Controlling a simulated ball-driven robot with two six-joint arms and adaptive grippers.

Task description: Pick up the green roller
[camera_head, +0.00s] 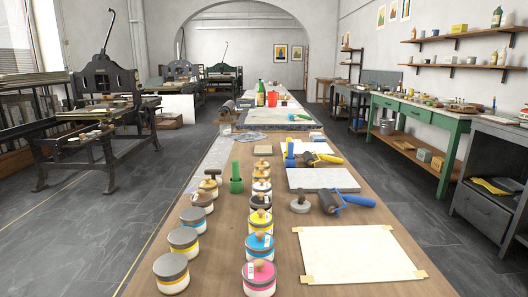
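A green upright piece (236,180) stands on the long wooden table, left of the middle. It has a wider lower part and a narrower top, and I cannot tell for certain that it is a roller. A black roller with a blue handle (332,202) lies to its right, by a grey slab. A dark roller with a yellow handle (311,159) lies farther back. Neither of my grippers is in view.
Several ink tins (184,240) with coloured bands stand in rows in front of the green piece. A cream sheet (358,253) is taped at the front right. A grey slab (322,180) lies behind it. A green workbench (418,115) stands at the right. Grey floor is open on both sides.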

